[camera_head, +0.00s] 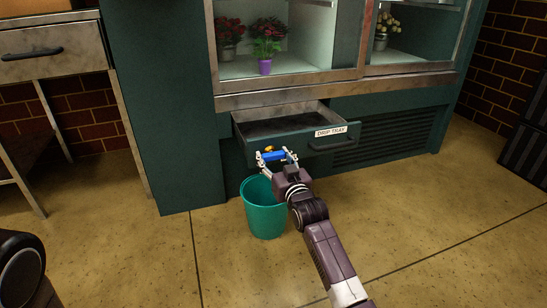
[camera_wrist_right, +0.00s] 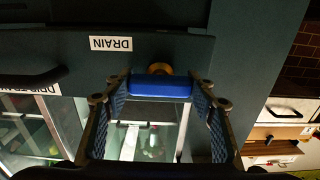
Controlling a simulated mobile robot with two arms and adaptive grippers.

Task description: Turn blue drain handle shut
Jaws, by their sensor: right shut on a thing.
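The blue drain handle (camera_head: 273,156) lies crosswise on a brass valve (camera_head: 268,149) at the front of the open drip tray drawer (camera_head: 290,136). My right gripper (camera_head: 276,155) is shut on the handle, with one finger at each end. In the right wrist view the blue bar (camera_wrist_right: 160,86) spans between the two pads, with the brass fitting (camera_wrist_right: 160,68) behind it and a DRAIN label (camera_wrist_right: 111,44) beside it. My left gripper is out of view.
A teal bucket (camera_head: 265,215) stands on the floor below the valve. A flower cabinet with a red-flowered plant in a purple pot (camera_head: 265,66) rises behind the drawer. A metal table (camera_head: 52,50) stands at the left.

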